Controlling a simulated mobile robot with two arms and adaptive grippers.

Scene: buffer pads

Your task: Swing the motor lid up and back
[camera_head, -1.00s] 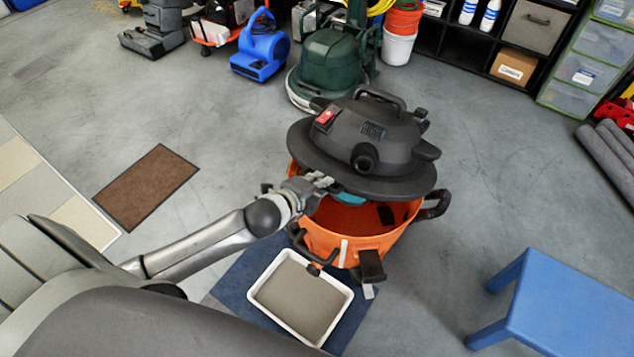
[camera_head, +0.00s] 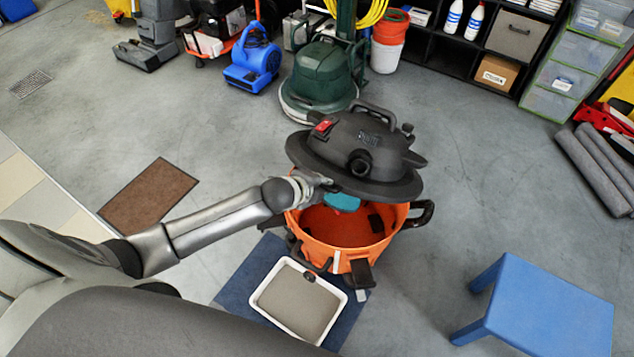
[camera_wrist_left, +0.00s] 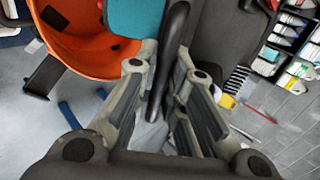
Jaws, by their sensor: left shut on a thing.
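The dark grey motor lid (camera_head: 362,150), with a red switch and a top handle, is tilted up over the orange tub (camera_head: 345,257) in the head view. The front of the tub is open, and a teal part (camera_head: 342,202) shows under the lid. My left gripper (camera_head: 318,182) is at the lid's left rim. In the left wrist view my left gripper (camera_wrist_left: 160,75) is shut on the lid's dark rim (camera_wrist_left: 172,60), with the orange tub (camera_wrist_left: 75,40) at the left. My right gripper is in neither view.
A white tray with a grey pad (camera_head: 298,302) lies on a blue mat (camera_head: 240,285) in front of the tub. A blue stool (camera_head: 540,310) stands at the right. A green floor machine (camera_head: 325,75) stands behind the lid.

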